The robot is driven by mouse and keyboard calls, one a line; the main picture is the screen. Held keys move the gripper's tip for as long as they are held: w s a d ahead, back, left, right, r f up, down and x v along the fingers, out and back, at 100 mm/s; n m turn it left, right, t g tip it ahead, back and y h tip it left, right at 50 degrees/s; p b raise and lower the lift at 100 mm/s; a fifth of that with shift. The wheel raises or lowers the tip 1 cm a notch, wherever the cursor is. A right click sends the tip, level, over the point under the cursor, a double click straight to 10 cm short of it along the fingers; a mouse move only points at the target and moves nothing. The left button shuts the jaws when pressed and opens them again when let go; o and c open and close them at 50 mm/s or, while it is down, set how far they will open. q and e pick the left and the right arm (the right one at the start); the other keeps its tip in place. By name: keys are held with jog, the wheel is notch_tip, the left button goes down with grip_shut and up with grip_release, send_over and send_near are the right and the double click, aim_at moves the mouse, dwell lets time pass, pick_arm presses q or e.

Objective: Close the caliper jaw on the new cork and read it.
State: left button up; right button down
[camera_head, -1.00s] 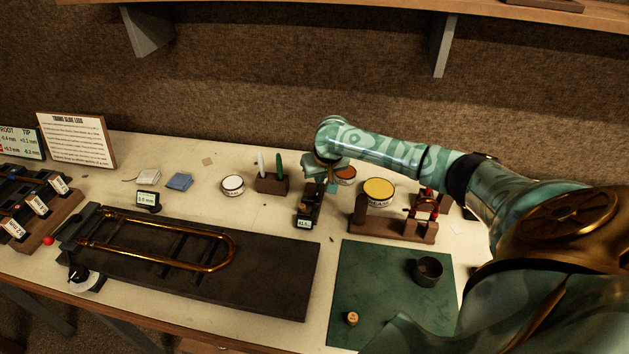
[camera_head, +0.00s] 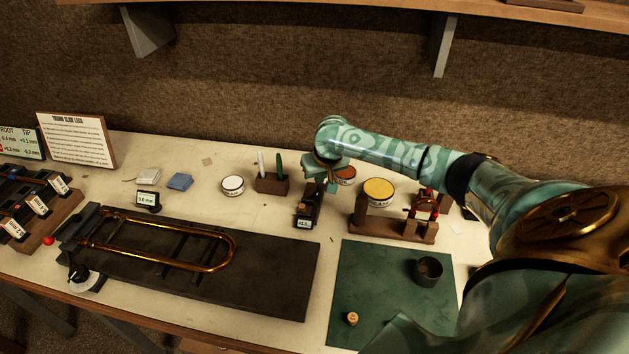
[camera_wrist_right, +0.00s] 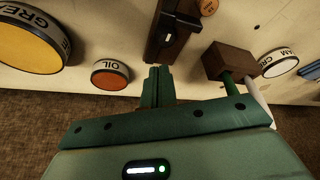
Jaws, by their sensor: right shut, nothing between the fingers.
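The caliper (camera_head: 313,205) is a dark block standing on the bench, with a small lit display (camera_head: 304,224) at its front whose digits are too small to read surely. A small tan cork (camera_head: 305,207) shows at its left side; the cork also appears at the top of the right wrist view (camera_wrist_right: 209,7). Whether the jaw touches it I cannot tell. My right gripper (camera_wrist_right: 158,74) is shut and empty, its tips close to the end of the caliper (camera_wrist_right: 172,32). In the head view the gripper (camera_head: 319,187) is at the caliper's back end. My left gripper is out of view.
The oil tin (camera_head: 346,175), grease tin (camera_head: 378,191) and a wooden stand (camera_head: 395,230) are right of the caliper. A pen block (camera_head: 272,183) and cream tin (camera_head: 233,184) are left. A green mat (camera_head: 385,280) holds a cork (camera_head: 351,318) and dark cup (camera_head: 428,271).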

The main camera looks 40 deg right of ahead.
aim_at(318, 192)
jog(key=shift+f, duration=0.15)
jog(key=shift+f, duration=1.4)
jog(key=shift+s+a+p, duration=0.95)
jog(key=shift+a+p, duration=0.25)
jog(key=shift+p, duration=0.7)
dwell(0.6)
jog(key=shift+w+d, duration=0.1)
jog(key=shift+d, duration=0.1)
jog(key=shift+w+d, duration=0.25)
notch_tip(318, 192, up, 8)
jog(key=p, duration=0.9)
jog(key=shift+r+p, duration=0.1)
jog(key=shift+p, duration=0.25)
